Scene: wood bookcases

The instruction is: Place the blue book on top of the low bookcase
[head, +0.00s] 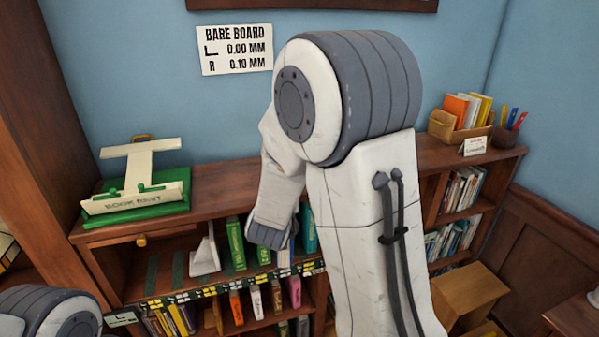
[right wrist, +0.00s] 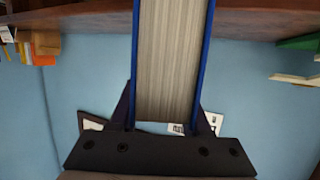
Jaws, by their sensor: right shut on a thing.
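The blue book (right wrist: 168,55) fills the middle of the right wrist view, its pale page edges between two blue covers. My right gripper (right wrist: 166,112) is shut on it, one finger on each cover. The low bookcase (head: 228,182) has a wooden top, which also shows along the upper edge of the right wrist view (right wrist: 262,24), where the scene looks upside down. In the head view my right arm crosses the bookcase front and hides much of it; the gripper's jaws are not clear there. My left gripper is out of view.
A green book rest (head: 135,205) stands on the top's left end. A box of books (head: 460,125) and a pen holder (head: 508,136) stand at its right end. Bare top shows right of the rest.

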